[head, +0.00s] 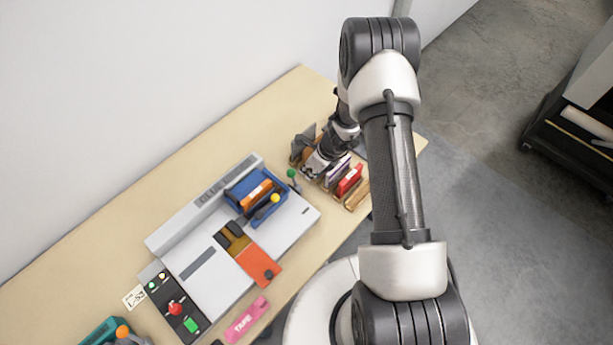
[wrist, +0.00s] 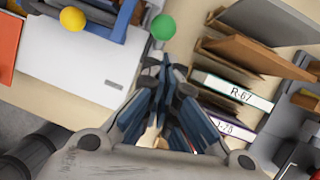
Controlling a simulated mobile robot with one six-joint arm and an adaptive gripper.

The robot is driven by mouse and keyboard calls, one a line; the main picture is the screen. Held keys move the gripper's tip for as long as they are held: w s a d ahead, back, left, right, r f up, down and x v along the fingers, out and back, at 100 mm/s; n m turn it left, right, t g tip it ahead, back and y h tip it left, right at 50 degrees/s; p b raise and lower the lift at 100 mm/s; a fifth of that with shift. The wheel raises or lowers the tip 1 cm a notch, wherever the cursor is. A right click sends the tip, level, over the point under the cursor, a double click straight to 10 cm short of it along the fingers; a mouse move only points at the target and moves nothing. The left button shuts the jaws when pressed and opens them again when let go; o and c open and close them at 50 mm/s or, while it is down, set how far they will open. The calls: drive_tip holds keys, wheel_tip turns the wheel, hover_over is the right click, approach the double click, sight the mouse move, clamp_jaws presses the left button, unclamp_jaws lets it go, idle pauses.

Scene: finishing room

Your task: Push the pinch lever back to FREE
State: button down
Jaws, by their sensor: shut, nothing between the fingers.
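A pale grey machine (head: 205,275) lies on the wooden bench. A lever with a green ball knob (head: 291,173) stands at its far right end, and the knob also shows in the wrist view (wrist: 163,27). A yellow ball knob (head: 275,198) is on a dark arm by the blue tray; it also shows in the wrist view (wrist: 72,19). I cannot read which lever is the pinch lever or any FREE mark. My gripper (head: 309,172) is shut and empty, just right of the green knob. In the wrist view its fingertips (wrist: 165,65) are just below that knob, with a small gap in the picture.
A rack of upright folders (head: 348,181) stands close to my gripper's right; one label reads R-67 (wrist: 241,92). A blue tray (head: 241,187) holds an orange item. A black panel (head: 167,300) has red and green controls. A pink TAPE box (head: 246,320) lies in front.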

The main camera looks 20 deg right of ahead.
drive_tip(key=w+p+v, duration=0.1)
drive_tip(key=v, duration=0.8)
drive_tip(key=shift+a+r, duration=0.2)
drive_tip(key=shift+r, duration=0.4)
drive_tip(key=shift+s, duration=0.15)
